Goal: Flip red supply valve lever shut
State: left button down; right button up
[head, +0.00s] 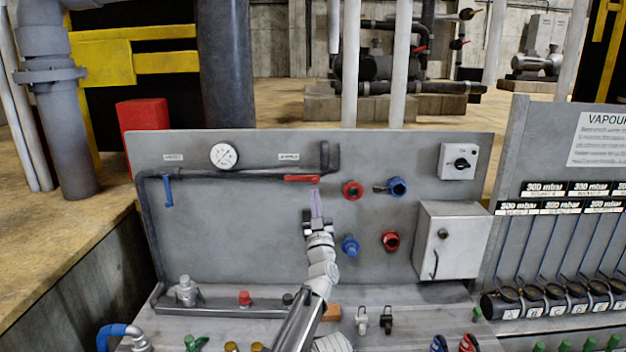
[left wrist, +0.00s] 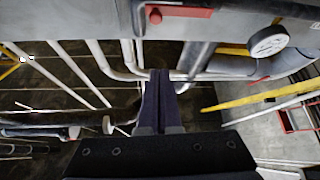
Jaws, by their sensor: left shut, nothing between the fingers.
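The red valve lever (head: 302,178) lies level along the dark pipe, at the upper middle of the grey panel in the head view. It also shows at the top of the left wrist view (left wrist: 182,13). My left gripper (head: 316,193) is just below and slightly right of the lever in the head view. Its fingers are together and empty, and they point up. In the left wrist view the closed fingertips (left wrist: 160,72) are apart from the lever in the picture. My right gripper is out of view.
A blue lever (head: 168,191) hangs down at the panel's left. A round gauge (head: 224,156) sits between the levers. Red and blue couplings (head: 352,190) are close to the right of my gripper. A grey box (head: 450,240) stands farther right. The lower left panel is bare.

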aim_at(314, 181)
pick_arm(q)
jog(key=w+r+p, duration=0.1)
jog(key=w, duration=0.2)
jog(key=w+p, duration=0.1)
jog(key=w, duration=0.2)
jog(key=w+r, duration=0.1)
jog(key=w, duration=0.2)
jog(key=shift+a+r+p, duration=0.25)
jog(key=shift+r+p, duration=0.1)
jog(key=shift+p, duration=0.05)
jog(key=shift+w+d+f+b, duration=0.15)
jog(key=shift+w+f+b, duration=0.05)
jog(key=shift+f+b, duration=0.5)
jog(key=shift+r, duration=0.1)
